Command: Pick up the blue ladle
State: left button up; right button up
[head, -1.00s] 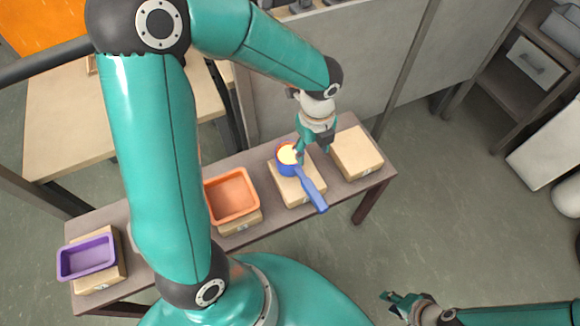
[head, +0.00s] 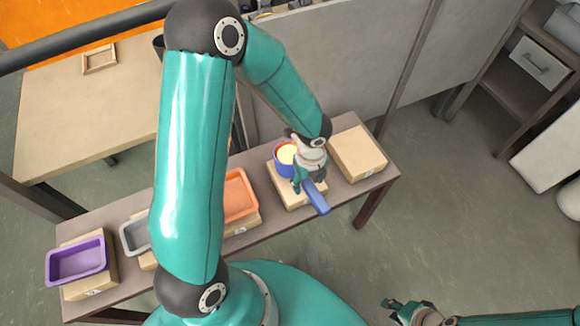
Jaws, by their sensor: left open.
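The blue ladle (head: 317,199) rests on a light wooden block (head: 286,197) on the narrow brown table. Its round cup holds something glowing yellow-orange, and its handle points toward the lower right. My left gripper (head: 302,184) is open at the ladle, over the part where the handle meets the cup. It hides that part, and I cannot tell whether the fingers touch the handle. My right gripper (head: 393,306) is at the bottom right, far from the table and over the floor; its jaw opening is too small to judge.
A purple tray (head: 77,259), a grey tray (head: 132,235) and an orange tray (head: 238,196) stand on blocks to the left. A bare wooden block (head: 357,153) is right of the ladle. A grey panel (head: 350,60) stands behind the table. My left arm covers part of the trays.

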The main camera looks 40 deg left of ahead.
pick_arm(q)
jog(key=shift+f, duration=0.95)
jog(key=shift+c, duration=0.3)
grip_shut()
jog(key=shift+w+r, duration=0.1)
jog(key=shift+r, duration=0.1)
